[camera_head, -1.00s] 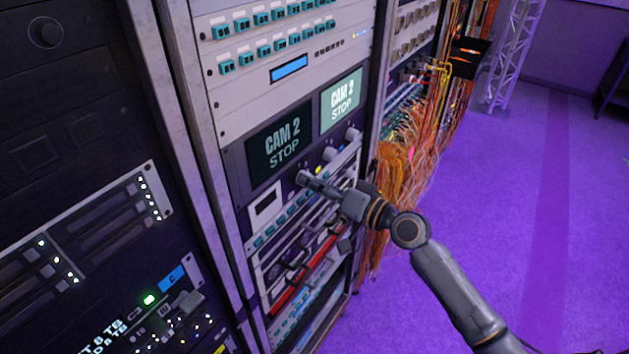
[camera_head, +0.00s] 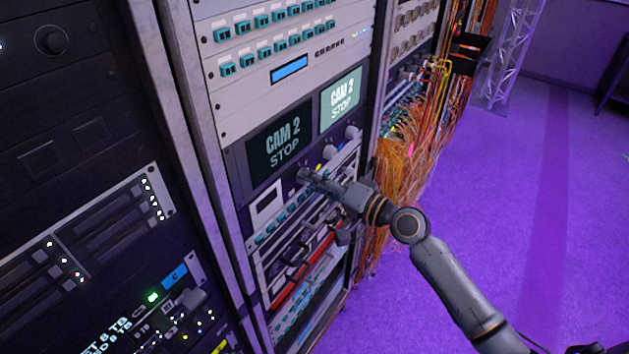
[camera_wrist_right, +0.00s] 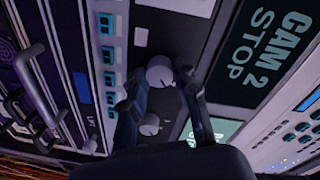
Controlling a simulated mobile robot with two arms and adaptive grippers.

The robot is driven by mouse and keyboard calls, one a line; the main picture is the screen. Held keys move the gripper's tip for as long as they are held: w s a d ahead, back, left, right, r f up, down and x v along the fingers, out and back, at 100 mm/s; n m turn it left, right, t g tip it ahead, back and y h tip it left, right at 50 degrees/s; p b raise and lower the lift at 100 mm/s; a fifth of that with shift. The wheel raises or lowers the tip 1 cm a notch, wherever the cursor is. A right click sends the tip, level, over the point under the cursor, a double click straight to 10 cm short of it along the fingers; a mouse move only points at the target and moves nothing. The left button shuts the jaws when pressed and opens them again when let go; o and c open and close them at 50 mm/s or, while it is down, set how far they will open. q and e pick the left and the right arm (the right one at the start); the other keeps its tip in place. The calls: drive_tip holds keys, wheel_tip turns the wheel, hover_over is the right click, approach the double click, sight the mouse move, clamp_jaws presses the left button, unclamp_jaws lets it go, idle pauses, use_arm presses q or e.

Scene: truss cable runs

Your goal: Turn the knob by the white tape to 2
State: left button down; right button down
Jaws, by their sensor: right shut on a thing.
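My right gripper (camera_head: 306,176) reaches in from the right to the dark panel under the two CAM 2 STOP screens. In the right wrist view, its two dark fingers (camera_wrist_right: 161,80) are shut on a round grey knob (camera_wrist_right: 160,72). The fingers and the head view's angle hide most of this knob's face, and I cannot read its numbers or pointer. A second grey knob (camera_wrist_right: 149,124) is in the same row; two free knobs (camera_head: 331,153) (camera_head: 352,132) show in the head view. I cannot clearly make out white tape beside the held knob. My left gripper is not in view.
The dark screen (camera_head: 281,145) and light screen (camera_head: 341,100) sit just above the knobs. A panel of teal buttons (camera_head: 285,222) lies below. Orange cables (camera_head: 400,165) hang close behind my right arm. Purple floor (camera_head: 480,230) lies open to the right.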

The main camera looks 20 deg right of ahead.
drive_tip(key=c, duration=1)
unclamp_jaws()
drive_tip(key=v, duration=1.2)
